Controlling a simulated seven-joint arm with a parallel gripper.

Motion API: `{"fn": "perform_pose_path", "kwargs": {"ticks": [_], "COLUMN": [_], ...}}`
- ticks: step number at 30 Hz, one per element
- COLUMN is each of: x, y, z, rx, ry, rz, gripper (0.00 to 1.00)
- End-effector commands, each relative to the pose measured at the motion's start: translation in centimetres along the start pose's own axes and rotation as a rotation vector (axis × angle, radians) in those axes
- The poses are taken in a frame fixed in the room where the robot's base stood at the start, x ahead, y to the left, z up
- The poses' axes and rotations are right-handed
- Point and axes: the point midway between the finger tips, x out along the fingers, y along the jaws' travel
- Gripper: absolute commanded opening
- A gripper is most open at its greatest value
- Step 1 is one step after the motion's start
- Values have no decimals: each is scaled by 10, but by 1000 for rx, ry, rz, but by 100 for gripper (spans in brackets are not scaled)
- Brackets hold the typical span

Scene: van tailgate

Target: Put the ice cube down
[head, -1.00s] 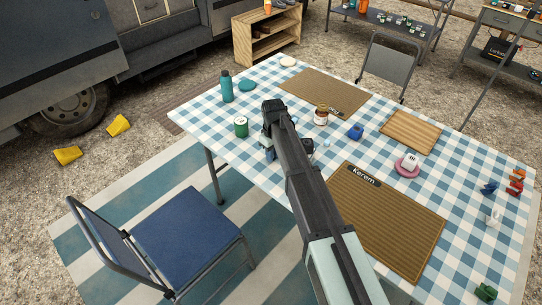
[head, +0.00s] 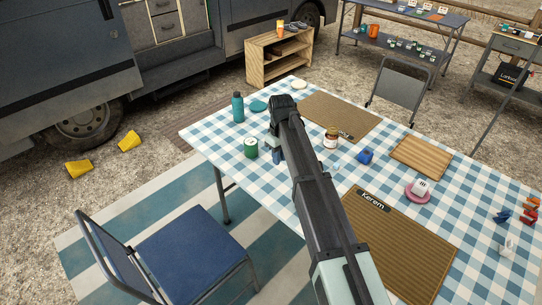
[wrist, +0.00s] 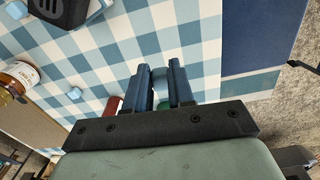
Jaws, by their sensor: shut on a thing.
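My gripper (wrist: 160,88) has its two dark blue fingers close together in the wrist view, shut on a pale blue ice cube (wrist: 159,76) that is partly hidden between them. In the head view my gripper (head: 276,152) is over the left part of the checked table (head: 213,150), just right of a green can (head: 251,147). My arm hides much of it there. Whether the cube touches the tablecloth cannot be told.
A teal bottle (head: 238,107) stands behind the can. A jar (head: 331,137) and a blue object (head: 365,156) stand right of my arm. A brown placemat (head: 400,245) lies nearer, and a wooden board (head: 421,157) lies to the right. A blue chair (head: 190,257) stands at the front.

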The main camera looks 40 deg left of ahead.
Motion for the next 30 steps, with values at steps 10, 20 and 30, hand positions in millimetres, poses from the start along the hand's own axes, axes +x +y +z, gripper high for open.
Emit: {"fn": "perform_pose_path", "kwargs": {"ticks": [10, 20, 30], "x": [-51, -73, -49], "y": [-5, 15, 15], "z": [-114, -174, -175], "rx": [-68, -75, -73], "ry": [1, 0, -1], "rz": [1, 0, -1], "gripper": [0, 0, 0]}}
